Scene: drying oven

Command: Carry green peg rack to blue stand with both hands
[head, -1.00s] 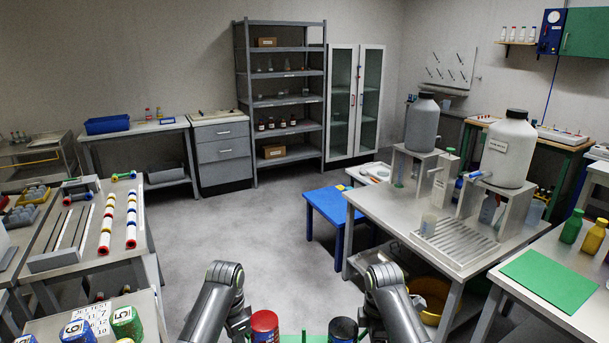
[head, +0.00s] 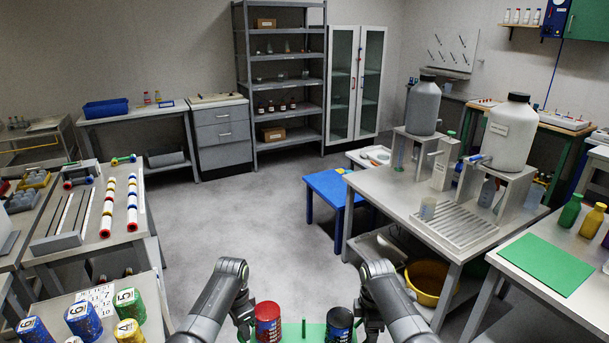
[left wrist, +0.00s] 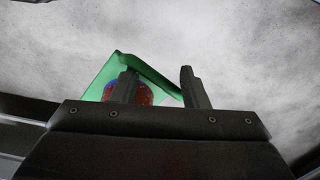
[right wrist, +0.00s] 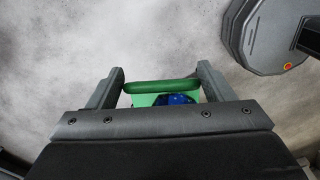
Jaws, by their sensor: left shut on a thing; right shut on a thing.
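The green peg rack (head: 290,331) is at the bottom centre of the head view, partly cut off, with a green peg upright in its middle. A red can (head: 268,320) and a dark can (head: 339,323) stand on it at left and right. My left gripper (left wrist: 158,85) is shut on the rack's left edge; it also shows in the head view (head: 244,328). My right gripper (right wrist: 160,82) is shut on the rack's green bar at the right side. The rack is held above the floor. The blue stand (head: 325,185) stands ahead on the floor, apart from the rack.
A grey table (head: 400,215) with large bottles stands right of the blue stand, a yellow bowl (head: 428,285) beneath it. A table with rods (head: 60,260) is at left, numbered cans (head: 82,318) nearer. Grey floor between is clear.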

